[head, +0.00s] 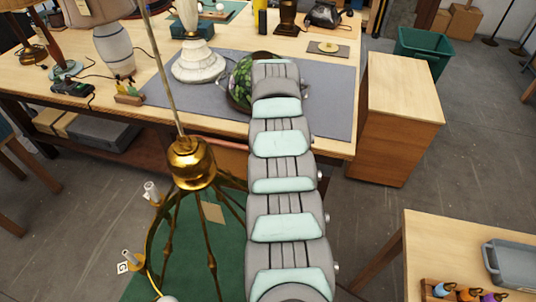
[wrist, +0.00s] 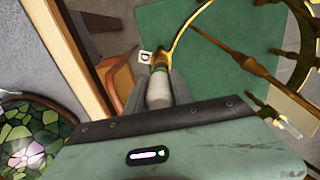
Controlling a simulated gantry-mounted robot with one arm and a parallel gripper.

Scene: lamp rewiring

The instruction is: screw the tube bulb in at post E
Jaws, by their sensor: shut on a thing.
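In the wrist view my gripper (wrist: 158,82) is shut on the tube bulb (wrist: 158,92), a pale whitish cylinder between the two fingers. Just beyond it is a brass socket end (wrist: 161,61) on a curved brass arm; I cannot tell whether the bulb touches it. A white tag (wrist: 146,57) beside it appears to read D. No tag reading E is legible. In the head view the brass chandelier hub (head: 191,163) hangs on a rod, with a pale post (head: 152,191) and another post (head: 129,258) on its ring. My arm hides the gripper there.
The workbench (head: 350,150) behind holds a grey mat (head: 325,100), a white lamp base (head: 199,62) and a stained-glass shade (head: 240,82). A side table (head: 425,230) with a grey tray (head: 510,262) stands right. A green mat (head: 225,240) lies below the chandelier.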

